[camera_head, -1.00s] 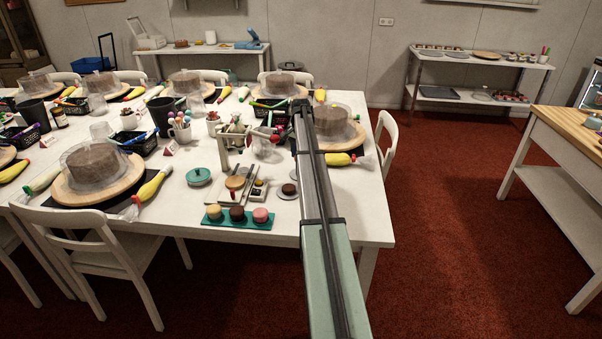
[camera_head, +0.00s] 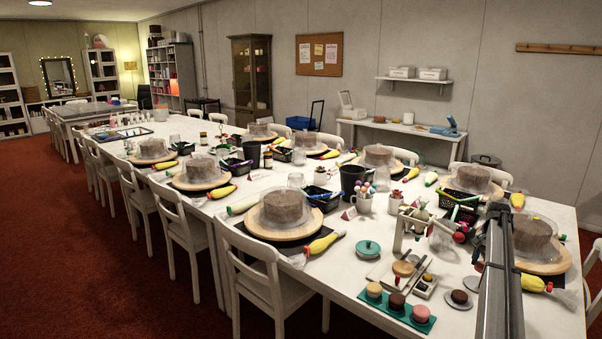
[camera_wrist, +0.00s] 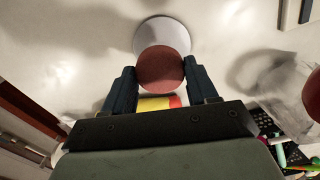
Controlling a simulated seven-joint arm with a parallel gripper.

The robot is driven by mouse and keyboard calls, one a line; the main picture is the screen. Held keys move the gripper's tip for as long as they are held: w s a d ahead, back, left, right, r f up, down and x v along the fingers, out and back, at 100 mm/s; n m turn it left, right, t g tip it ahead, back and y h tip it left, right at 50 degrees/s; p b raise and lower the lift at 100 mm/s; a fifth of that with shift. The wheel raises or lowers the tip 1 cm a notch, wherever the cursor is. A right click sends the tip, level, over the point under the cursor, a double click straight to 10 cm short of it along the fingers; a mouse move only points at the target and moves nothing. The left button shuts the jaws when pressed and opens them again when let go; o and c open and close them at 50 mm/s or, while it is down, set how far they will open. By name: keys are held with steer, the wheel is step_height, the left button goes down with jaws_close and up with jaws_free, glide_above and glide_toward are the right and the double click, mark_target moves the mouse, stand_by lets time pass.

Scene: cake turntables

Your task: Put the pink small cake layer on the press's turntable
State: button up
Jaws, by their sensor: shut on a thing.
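My gripper (camera_wrist: 161,72) shows in the wrist view, its two dark fingers closed on either side of a reddish-brown round layer (camera_wrist: 160,64). A white disc (camera_wrist: 160,28) shows behind it; I cannot tell if they touch. In the head view a pink small cake layer (camera_head: 421,313) sits at the right end of a teal tray (camera_head: 386,314), beside a brown layer (camera_head: 397,300) and a tan layer (camera_head: 374,290). The pale press (camera_head: 402,228) stands behind the tray. A tan round piece (camera_head: 403,268) is in front of it. My gripper is not clear in the head view.
A dark brown round piece (camera_head: 459,297) lies on a small plate right of the tray. A covered cake (camera_head: 532,234) on a wooden board is at right, with a yellow piping bag (camera_head: 533,283). Other covered cakes crowd the table.

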steer(key=s+a+n, duration=0.4)
steer(key=s+a, duration=0.4)
steer(key=s, duration=0.1)
steer(key=s+a+r+n, duration=0.1)
steer(key=s+a+n, duration=0.15)
steer(key=a, duration=1.25)
steer(key=s+a+r+n, duration=0.1)
steer(key=s+a+n, duration=0.15)
steer(key=a, duration=1.35)
steer(key=s+a+r+n, duration=0.1)
steer(key=s+a+n, duration=0.15)
steer(key=a, duration=1.25)
steer(key=m, duration=0.6)
glide_toward(461, 325)
steer(key=shift+f, duration=3.15)
steer(key=shift+f, duration=0.1)
